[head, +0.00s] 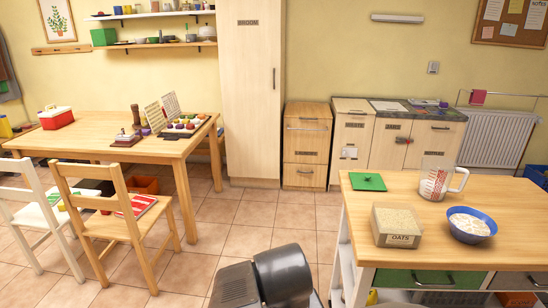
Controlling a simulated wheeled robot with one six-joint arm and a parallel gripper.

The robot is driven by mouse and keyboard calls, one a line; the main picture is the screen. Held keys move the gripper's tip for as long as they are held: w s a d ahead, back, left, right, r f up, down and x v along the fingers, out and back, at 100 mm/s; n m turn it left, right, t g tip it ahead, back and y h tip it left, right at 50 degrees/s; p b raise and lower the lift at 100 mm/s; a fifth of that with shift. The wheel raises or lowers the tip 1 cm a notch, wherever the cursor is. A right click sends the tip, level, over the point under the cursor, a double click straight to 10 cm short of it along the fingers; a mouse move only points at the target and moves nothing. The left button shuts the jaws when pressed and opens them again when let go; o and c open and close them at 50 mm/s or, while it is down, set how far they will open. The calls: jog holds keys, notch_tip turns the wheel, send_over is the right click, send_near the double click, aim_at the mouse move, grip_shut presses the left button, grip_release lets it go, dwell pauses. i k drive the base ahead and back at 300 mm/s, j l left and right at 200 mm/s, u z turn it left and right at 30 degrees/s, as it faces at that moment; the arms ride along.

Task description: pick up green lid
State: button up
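The green lid (368,181) lies flat near the back left corner of the light wooden top of the island (340,190) on the right. It is square with a small knob on top. An open-topped container labelled OATS (403,240) stands in front of it, apart from it. A dark grey part of my arm shows at the bottom middle, left of the island. My gripper's fingers are not seen, and nothing touches the lid.
A clear measuring jug (440,182) and a blue bowl (470,237) with pale contents stand right of the lid. A wooden table (100,147) and chairs (127,218) are on the left. Tiled floor (243,207) is clear between.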

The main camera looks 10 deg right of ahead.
aim_at(364, 182)
jog(key=z, duration=1.45)
